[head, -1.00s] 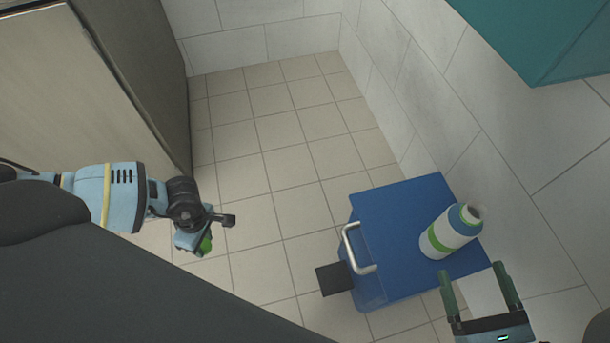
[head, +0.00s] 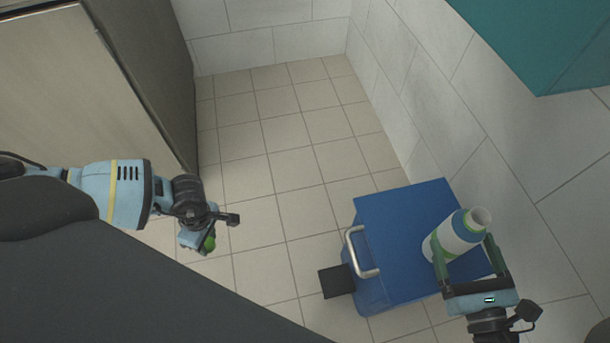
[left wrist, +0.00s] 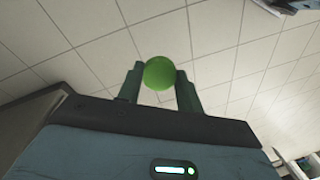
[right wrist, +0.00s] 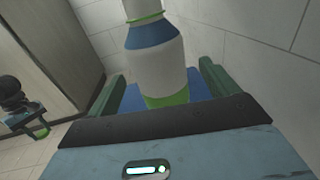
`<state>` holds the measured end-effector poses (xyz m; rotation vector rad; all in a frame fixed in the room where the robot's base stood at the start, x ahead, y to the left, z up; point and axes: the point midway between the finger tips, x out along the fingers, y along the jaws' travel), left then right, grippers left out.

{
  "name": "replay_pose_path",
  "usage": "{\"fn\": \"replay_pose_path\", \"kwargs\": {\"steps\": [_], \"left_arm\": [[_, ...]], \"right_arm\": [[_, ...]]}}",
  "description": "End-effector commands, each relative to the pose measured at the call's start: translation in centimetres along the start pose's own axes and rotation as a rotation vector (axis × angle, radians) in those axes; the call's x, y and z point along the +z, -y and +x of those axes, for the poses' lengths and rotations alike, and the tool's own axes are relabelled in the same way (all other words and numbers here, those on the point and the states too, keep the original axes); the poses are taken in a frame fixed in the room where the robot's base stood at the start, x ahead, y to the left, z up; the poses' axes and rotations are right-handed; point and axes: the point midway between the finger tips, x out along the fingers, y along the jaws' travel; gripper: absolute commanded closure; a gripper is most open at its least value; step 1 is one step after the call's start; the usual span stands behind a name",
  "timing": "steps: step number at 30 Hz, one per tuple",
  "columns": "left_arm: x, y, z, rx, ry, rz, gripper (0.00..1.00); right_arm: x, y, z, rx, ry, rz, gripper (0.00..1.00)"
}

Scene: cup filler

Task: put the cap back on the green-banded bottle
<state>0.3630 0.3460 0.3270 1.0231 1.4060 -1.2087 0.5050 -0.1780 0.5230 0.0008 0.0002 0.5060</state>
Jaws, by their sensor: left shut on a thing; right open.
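The green-banded bottle (head: 456,236) stands uncapped on the blue box, its pale open neck facing up. It is white with a blue shoulder and a green band. It also shows in the right wrist view (right wrist: 158,65). My right gripper (head: 464,250) is open, with its fingers on either side of the bottle's lower body. In the right wrist view a gap shows between bottle and right finger. My left gripper (left wrist: 159,82) is shut on the green cap (left wrist: 159,73), held off to the left, away from the bottle. The cap also shows in the head view (head: 208,244).
The blue box (head: 395,222) has a metal handle (head: 359,252) and a black pedal-like plate (head: 336,281) at its left. A tiled wall (head: 500,155) runs close behind the bottle. A teal cabinet (head: 545,40) hangs at upper right. Tiled floor (head: 290,160) between the arms is clear.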

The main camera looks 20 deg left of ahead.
Motion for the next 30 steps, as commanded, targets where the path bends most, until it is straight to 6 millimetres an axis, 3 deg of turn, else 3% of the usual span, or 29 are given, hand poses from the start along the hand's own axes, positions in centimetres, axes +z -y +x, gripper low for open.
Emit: {"fn": "replay_pose_path", "kwargs": {"steps": [11, 21, 30], "left_arm": [[0.0, 0.0, 0.0, 0.000, 0.000, 0.000, 0.88], [0.0, 0.0, -0.3, 0.002, 0.000, 0.000, 0.88], [0.0, 0.0, -0.3, 0.003, 0.000, 0.000, 0.88]], "right_arm": [[0.0, 0.0, 0.4, 0.000, 0.001, 0.000, 0.14], [0.1, -0.1, 4.7, -0.001, 0.001, -0.001, 0.14], [0.0, -0.1, 5.4, -0.001, -0.001, 0.001, 0.14]]}}
